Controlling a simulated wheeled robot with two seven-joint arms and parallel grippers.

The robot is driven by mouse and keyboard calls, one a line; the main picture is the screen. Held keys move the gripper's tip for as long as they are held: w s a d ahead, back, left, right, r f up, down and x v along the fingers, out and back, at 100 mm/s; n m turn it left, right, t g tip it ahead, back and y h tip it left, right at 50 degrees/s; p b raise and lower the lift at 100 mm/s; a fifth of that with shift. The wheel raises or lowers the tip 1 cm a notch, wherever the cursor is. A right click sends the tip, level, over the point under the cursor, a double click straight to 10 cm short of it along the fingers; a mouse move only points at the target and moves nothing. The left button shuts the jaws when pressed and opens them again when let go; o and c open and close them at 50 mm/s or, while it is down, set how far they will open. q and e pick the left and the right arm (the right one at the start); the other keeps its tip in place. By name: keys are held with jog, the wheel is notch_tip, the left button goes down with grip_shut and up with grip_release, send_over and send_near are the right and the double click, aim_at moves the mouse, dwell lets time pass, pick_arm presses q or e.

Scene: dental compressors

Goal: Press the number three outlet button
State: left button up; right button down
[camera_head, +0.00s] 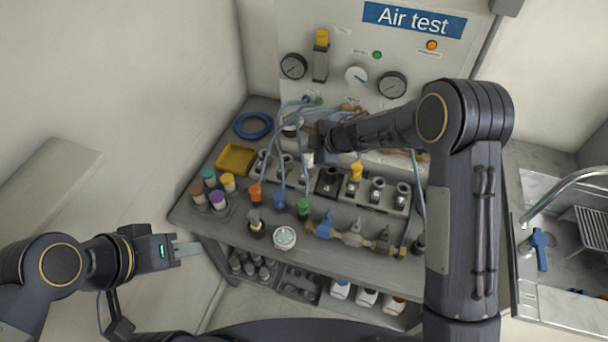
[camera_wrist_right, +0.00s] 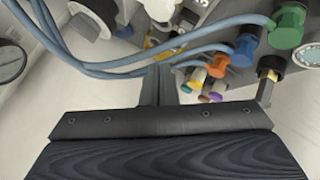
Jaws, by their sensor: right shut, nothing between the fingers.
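A row of grey outlet blocks with round fittings (camera_head: 377,190) runs across the bench below the air test panel (camera_head: 340,35).
Coloured plugs, including orange (camera_head: 256,193) and green (camera_head: 303,208) ones, stand at the front. A yellow tray (camera_head: 236,159) and blue coil (camera_head: 253,125) lie at left. Hoses loop near my right gripper. A sink (camera_head: 575,240) is at right.

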jog(key=b, duration=0.8)
send_over(308, 177)
notch_tip(308, 177, down, 7)
jog(key=shift+s, duration=0.1)
jog(key=shift+f+b, duration=0.5)
jog(key=shift+f, duration=0.35)
jog(key=shift+f, duration=0.15)
dwell(0.7)
jog(key=shift+f, duration=0.25)
jog(key=shift+f, duration=0.5)
dwell(0.6)
dwell(0.3)
jog(key=shift+r+p, duration=0.9)
jog(key=shift+p, duration=0.15)
jog(key=shift+r, duration=0.1)
